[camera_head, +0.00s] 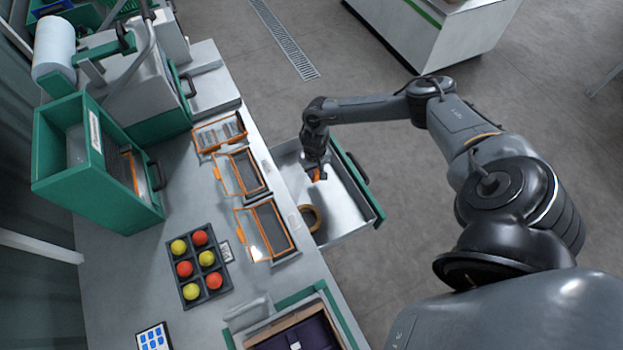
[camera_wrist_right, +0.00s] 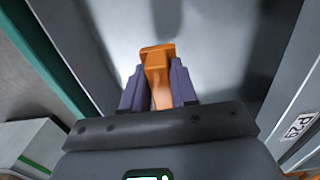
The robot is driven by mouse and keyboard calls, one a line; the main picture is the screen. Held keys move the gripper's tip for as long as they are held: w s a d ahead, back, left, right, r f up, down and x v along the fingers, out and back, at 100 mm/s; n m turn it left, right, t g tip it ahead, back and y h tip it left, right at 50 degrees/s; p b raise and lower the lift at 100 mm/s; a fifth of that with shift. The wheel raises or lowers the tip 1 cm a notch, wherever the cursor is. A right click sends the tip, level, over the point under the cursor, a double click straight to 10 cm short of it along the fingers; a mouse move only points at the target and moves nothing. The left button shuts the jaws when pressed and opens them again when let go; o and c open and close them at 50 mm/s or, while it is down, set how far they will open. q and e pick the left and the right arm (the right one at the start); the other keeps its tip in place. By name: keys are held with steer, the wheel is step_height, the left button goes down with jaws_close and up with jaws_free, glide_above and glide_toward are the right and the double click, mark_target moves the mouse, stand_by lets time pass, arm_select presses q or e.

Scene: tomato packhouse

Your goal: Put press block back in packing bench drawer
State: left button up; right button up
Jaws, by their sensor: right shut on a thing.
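The packing bench drawer (camera_head: 345,203) is pulled out from the right side of the bench, with a green front and a bare metal floor. My right gripper (camera_head: 317,171) is over the open drawer, pointing down into it. It is shut on the orange press block (camera_wrist_right: 157,53), which sits between the two purple-grey fingers in the right wrist view. The block shows as a small orange patch in the head view (camera_head: 319,175). Whether the block touches the drawer floor I cannot tell. My left gripper is not in view.
A brown ring (camera_head: 311,217) lies in the drawer at its near inner corner. Orange-framed trays (camera_head: 263,225) stand along the bench edge beside the drawer. A dark tray (camera_head: 187,301) of red and yellow tomatoes sits on the bench. The drawer's middle is clear.

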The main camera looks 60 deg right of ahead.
mark_target(315, 178)
steer(key=shift+f+b, duration=0.55)
steer(key=shift+f, duration=2.2)
steer(key=shift+f, duration=0.2)
steer(key=o, duration=0.9)
steer(key=shift+r, duration=0.1)
